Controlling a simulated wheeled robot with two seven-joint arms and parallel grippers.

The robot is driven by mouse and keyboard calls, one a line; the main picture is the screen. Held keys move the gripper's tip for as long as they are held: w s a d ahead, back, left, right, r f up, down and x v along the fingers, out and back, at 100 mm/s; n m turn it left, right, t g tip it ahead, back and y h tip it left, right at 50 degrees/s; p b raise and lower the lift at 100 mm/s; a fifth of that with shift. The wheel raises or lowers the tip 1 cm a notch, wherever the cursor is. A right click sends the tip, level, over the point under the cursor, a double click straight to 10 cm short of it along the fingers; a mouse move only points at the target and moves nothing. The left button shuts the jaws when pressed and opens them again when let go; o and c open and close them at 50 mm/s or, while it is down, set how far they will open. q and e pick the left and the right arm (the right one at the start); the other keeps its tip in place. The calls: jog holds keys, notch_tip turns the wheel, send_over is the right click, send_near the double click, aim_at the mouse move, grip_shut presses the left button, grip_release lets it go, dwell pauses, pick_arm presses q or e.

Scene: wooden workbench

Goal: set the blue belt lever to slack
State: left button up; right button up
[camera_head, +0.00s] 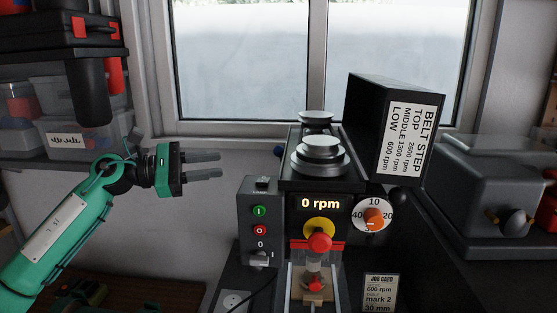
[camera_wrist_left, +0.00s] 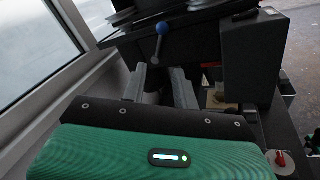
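The blue belt lever (camera_wrist_left: 162,28) shows in the left wrist view as a blue ball on a thin, nearly upright shaft at the machine's side. My right gripper is not in view.
The switch box (camera_head: 260,222) stands at the press's left front. The open belt cover (camera_head: 394,128) with the belt step label rises at the right. A window (camera_head: 240,60) lies behind, and a shelf with boxes (camera_head: 75,135) is behind my left arm. A grey case (camera_head: 485,190) stands right.

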pick_arm(q)
jog(key=p+x, duration=0.6)
jog(key=x, duration=0.7)
jog(key=shift+d+p, duration=0.3)
jog(key=shift+p, duration=0.05)
grip_shut()
